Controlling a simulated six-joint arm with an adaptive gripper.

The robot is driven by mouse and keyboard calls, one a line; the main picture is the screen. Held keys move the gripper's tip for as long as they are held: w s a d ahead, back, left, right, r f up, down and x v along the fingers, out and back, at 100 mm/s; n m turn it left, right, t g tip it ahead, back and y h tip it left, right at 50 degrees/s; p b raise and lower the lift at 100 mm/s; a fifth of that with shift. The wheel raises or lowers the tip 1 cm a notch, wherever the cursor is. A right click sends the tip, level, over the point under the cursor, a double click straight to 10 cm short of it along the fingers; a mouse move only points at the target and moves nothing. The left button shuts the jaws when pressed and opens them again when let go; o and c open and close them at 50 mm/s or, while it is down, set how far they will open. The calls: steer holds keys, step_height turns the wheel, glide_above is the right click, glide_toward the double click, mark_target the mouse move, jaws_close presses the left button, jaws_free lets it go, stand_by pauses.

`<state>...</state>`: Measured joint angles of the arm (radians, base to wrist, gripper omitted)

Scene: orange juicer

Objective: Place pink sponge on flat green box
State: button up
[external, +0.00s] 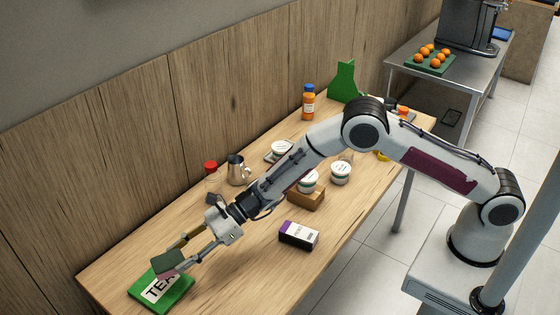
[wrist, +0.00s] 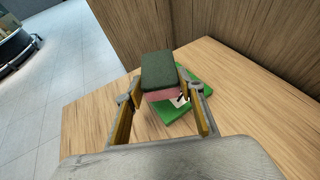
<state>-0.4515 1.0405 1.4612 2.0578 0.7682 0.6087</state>
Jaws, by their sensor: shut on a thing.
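The pink sponge (wrist: 160,95), with a dark green top layer, is held between the fingers of my gripper (wrist: 160,98). In the external view the sponge (external: 167,259) shows at the far left end of the table. The flat green box (external: 179,290), with a white label reading "TEA", lies on the table there. It also shows in the wrist view (wrist: 196,80). My gripper (external: 170,258) is over the box with the sponge. The sponge hides part of the box and label. I cannot tell whether the sponge touches the box.
A purple and white box (external: 299,236) lies near the table's front edge. A red-capped jar (external: 212,176), a metal pitcher (external: 237,170) and white tubs (external: 340,173) stand farther right. The wooden wall (external: 130,150) runs behind the table (external: 240,270).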

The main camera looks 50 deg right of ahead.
mark_target(188, 279)
steer(key=shift+f, duration=1.6)
steer(key=shift+f, duration=1.85)
steer(key=shift+f, duration=0.2)
steer(key=o, duration=0.7)
steer(key=shift+r, duration=0.1)
steer(key=shift+r, duration=0.15)
steer(key=shift+v, duration=6)
